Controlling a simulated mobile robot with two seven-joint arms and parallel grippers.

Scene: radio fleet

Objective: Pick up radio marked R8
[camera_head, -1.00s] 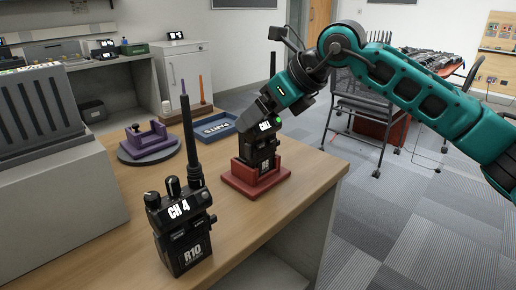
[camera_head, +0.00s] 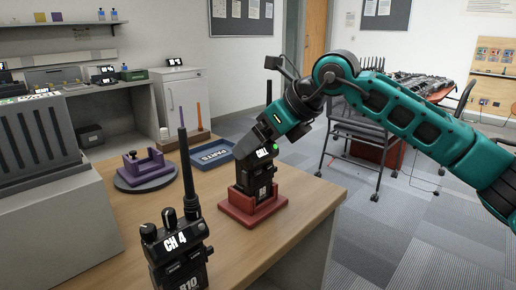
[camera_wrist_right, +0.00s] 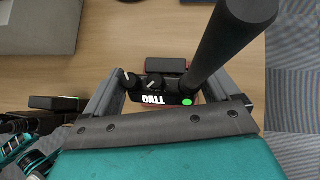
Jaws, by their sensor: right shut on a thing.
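Another black radio (camera_head: 178,250), marked "CH 4" and R10, stands at the table's front.
A purple holder (camera_head: 145,166) on a round grey base and a blue "PARTS" tray (camera_head: 212,153) lie behind. A large grey box (camera_head: 40,137) stands at the left. A chair (camera_head: 355,145) stands beyond the table, and the carpet at right is open.

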